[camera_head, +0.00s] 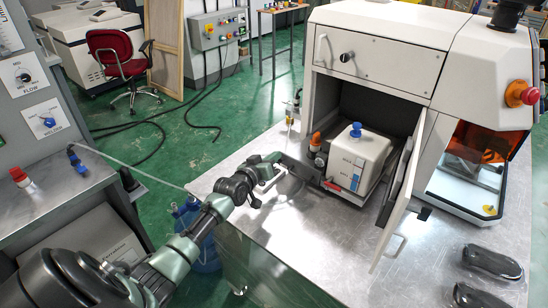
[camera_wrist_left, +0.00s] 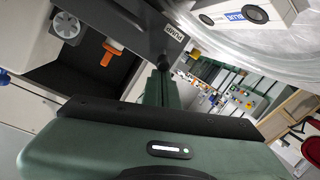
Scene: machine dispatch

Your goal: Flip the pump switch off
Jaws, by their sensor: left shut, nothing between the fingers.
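A dark grey bracket (camera_wrist_left: 135,25) carries an upside-down PUMP label (camera_wrist_left: 174,33) in the left wrist view. It shows in the head view as a dark plate (camera_head: 298,166) at the left front of the open machine compartment. My left gripper (camera_head: 272,172) is shut and empty, right beside this plate. In the wrist view its narrow dark tip (camera_wrist_left: 164,64) is just below the label and close to the bracket. Whether it touches cannot be told. The pump switch lever is not clearly visible, so its position cannot be told. My right gripper is not in view.
A white unit with a blue knob (camera_head: 355,130) sits in the compartment, with an orange-capped part (camera_head: 315,142) beside it. The compartment door (camera_head: 398,205) stands open. Dark objects (camera_head: 492,262) lie at the right of the metal table (camera_head: 330,235). The table's front middle is clear.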

